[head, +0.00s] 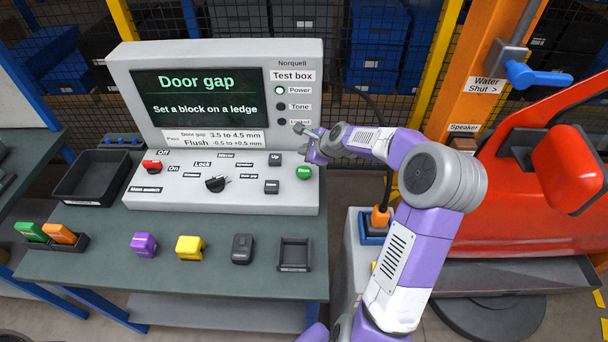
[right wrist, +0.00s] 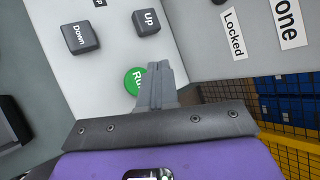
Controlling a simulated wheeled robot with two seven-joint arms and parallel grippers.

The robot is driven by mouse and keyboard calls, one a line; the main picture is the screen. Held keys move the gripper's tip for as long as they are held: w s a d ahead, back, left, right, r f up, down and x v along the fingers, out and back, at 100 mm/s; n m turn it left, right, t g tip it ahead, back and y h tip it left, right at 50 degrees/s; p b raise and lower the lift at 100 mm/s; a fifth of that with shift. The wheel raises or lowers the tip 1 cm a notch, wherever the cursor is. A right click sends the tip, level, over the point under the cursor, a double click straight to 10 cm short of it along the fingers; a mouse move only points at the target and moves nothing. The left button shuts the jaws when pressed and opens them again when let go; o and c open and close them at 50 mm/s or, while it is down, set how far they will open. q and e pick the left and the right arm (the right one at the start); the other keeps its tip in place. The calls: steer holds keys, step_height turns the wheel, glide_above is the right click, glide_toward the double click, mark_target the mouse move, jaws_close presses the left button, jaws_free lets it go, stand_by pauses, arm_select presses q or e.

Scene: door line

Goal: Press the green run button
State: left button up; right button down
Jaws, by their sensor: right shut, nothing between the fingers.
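The green run button (head: 304,173) is round and sits at the right end of the sloped panel of the test box (head: 225,190). In the right wrist view the green button (right wrist: 132,80) is partly hidden behind my fingers. My right gripper (head: 299,128) is shut and empty. In the head view it is above the button, near the right edge of the box. In the right wrist view its fingertips (right wrist: 160,68) overlap the button's right side; I cannot tell whether they touch it. My left gripper is not in view.
The black Up key (head: 275,159) and Down key (head: 271,187) sit left of the button. The screen (head: 200,98) reads "Door gap, Set a block on a ledge". Purple (head: 144,245) and yellow (head: 190,247) blocks stand on the table. A red door (head: 550,190) is at right.

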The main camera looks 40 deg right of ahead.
mark_target(306, 173)
arm_select(q)
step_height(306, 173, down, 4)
steer(key=b, duration=0.3)
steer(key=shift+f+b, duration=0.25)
steer(key=shift+b, duration=0.1)
arm_select(e)
step_height(306, 173, down, 6)
steer(key=shift+r, duration=0.15)
arm_select(q)
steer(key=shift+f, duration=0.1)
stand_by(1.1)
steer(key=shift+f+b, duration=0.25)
steer(key=shift+b, duration=0.1)
arm_select(e)
steer(key=shift+f, duration=0.4)
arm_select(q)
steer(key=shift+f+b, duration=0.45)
arm_select(e)
steer(key=shift+f, duration=0.5)
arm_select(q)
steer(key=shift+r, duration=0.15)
arm_select(e)
steer(key=shift+r, duration=0.15)
arm_select(q)
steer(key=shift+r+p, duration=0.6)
steer(key=shift+p, duration=0.2)
arm_select(e)
steer(key=shift+r, duration=0.8)
